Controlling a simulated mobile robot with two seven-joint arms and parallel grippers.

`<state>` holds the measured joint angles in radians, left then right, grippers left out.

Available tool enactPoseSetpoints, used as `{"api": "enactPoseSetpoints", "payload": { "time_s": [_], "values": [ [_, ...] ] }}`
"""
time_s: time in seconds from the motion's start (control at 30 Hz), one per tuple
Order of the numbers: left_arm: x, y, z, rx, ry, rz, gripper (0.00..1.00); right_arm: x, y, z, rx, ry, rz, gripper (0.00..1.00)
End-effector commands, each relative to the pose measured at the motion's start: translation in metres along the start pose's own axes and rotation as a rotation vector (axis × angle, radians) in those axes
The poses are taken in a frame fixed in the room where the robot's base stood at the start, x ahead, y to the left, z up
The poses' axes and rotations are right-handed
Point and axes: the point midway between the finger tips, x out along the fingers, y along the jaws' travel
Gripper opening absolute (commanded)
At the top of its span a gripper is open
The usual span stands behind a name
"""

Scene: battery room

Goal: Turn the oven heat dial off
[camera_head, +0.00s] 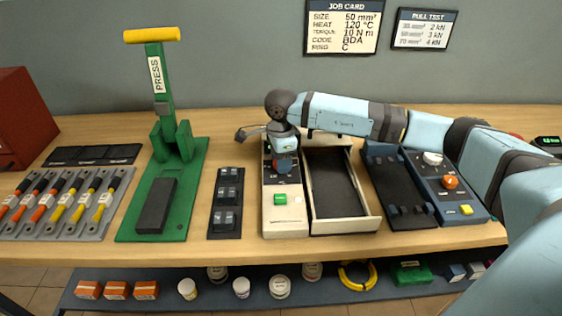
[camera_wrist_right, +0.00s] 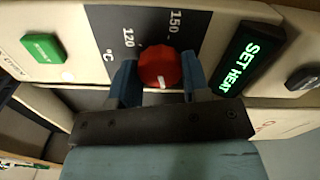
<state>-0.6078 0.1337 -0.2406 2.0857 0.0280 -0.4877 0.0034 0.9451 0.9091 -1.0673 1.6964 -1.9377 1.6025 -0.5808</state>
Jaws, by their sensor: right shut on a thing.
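The oven (camera_head: 286,218) is a cream unit on the bench, with a dark panel. Its red heat dial (camera_wrist_right: 159,67) sits between 120 and 150 °C markings in the right wrist view. A short white line on the dial faces my gripper. My right gripper (camera_wrist_right: 161,82) is shut on the dial, one blue finger on each side. In the head view my right gripper (camera_head: 284,152) reaches down over the oven panel and mostly hides the dial. A display (camera_wrist_right: 248,55) beside the dial reads SET HEAT in green. My left gripper is not in view.
A green button (camera_wrist_right: 43,46) is on the oven. An open drawer (camera_head: 346,226) stands to its right, and a dark rack (camera_head: 229,200) to its left. A green press (camera_head: 191,212) is farther left. A blue control box (camera_head: 428,184) stands to the right, near my arm.

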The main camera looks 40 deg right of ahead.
Motion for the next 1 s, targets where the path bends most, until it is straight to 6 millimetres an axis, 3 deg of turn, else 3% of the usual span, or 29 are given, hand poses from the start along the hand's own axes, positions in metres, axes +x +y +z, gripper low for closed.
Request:
{"api": "enactPoseSetpoints", "payload": {
  "time_s": [0.57,0.6,0.7,1.0],
  "values": [
    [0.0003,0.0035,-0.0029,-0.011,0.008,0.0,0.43,-0.001,-0.0004,-0.0003,-0.032,0.0,-0.001,0.19],
    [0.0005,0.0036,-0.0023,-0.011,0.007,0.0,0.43,-0.0011,-0.0005,-0.0003,-0.032,0.0,-0.001,0.5],
    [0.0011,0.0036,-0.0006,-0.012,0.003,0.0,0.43,-0.0009,-0.0004,-0.0003,-0.031,0.0,-0.001,0.69],
    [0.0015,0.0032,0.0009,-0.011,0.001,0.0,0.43,-0.0023,-0.0003,0.0,-0.031,0.0,-0.001,0.69]
  ]
}}
